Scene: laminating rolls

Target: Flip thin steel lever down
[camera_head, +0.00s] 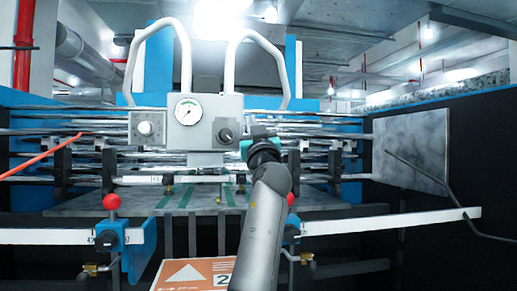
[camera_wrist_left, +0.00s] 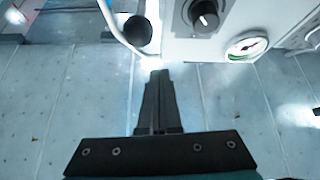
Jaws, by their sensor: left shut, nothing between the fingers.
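In the wrist view a black ball knob (camera_wrist_left: 138,30) stands just beyond my fingertips, beside a pale curved bar (camera_wrist_left: 112,18) at the edge of the control box; I cannot tell for sure that this is the thin steel lever. My left gripper (camera_wrist_left: 159,74) is shut and empty, its tips just below the knob in the picture; I cannot tell whether they touch it. In the head view my left arm reaches up to the right side of the control box (camera_head: 204,105), and its fingertips are hidden behind the wrist.
The control box carries a pressure gauge (camera_head: 188,111) and a black rotary knob (camera_head: 225,135). Blue clamps with red balls (camera_head: 112,202) flank the front. An orange sign (camera_head: 187,274) is low in the middle. A thin bent dark rod (camera_head: 428,180) juts out at the right.

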